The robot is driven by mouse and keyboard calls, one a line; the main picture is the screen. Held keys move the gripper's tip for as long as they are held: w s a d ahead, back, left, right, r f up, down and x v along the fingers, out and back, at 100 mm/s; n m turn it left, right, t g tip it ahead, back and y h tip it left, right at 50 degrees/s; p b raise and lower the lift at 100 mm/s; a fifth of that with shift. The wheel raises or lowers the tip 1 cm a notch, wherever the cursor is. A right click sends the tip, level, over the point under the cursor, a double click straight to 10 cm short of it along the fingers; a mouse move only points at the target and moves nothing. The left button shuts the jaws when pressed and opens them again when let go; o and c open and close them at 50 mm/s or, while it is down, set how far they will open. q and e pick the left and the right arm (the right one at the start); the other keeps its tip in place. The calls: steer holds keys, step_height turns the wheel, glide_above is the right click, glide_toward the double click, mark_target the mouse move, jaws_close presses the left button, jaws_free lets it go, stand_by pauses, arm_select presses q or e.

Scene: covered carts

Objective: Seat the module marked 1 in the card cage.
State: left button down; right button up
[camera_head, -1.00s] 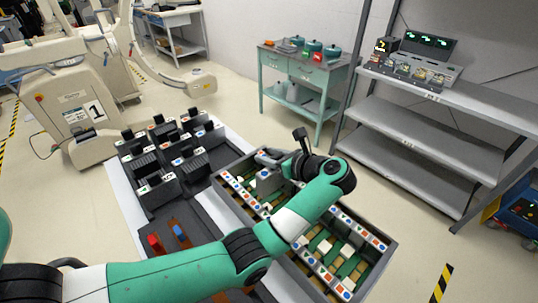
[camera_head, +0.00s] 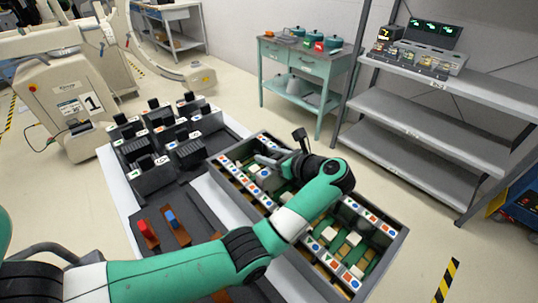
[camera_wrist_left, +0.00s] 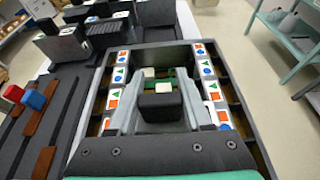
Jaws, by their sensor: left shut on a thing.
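The card cage (camera_head: 402,240) is a dark open frame with rails of red, blue and green marks and several green boards with pale blocks inside. My left gripper (camera_head: 272,160) is over its far left part, pointing down. In the left wrist view the gripper (camera_wrist_left: 160,100) is shut on a dark block-like module (camera_wrist_left: 160,108) between the marked rails. The module's mark cannot be read, and its lower part is hidden, so I cannot tell how deep it sits. My right gripper is not in view.
Several dark modules in holders (camera_head: 155,180) stand on the black tray left of the cage. A red handle (camera_head: 142,228) and a blue handle (camera_head: 171,219) stand near them.

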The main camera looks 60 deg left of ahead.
arm_select(q)
steer(key=shift+f, duration=0.2)
stand_by(0.5)
steer(key=shift+c, duration=1.2)
jaws_free()
steer(key=p+v, duration=0.1)
steer(key=v, duration=0.7)
steer(key=shift+r+p, duration=0.15)
steer(key=shift+p, duration=0.15)
steer(key=p+v, duration=0.3)
steer(key=shift+d, duration=0.3)
steer(key=shift+w, duration=0.1)
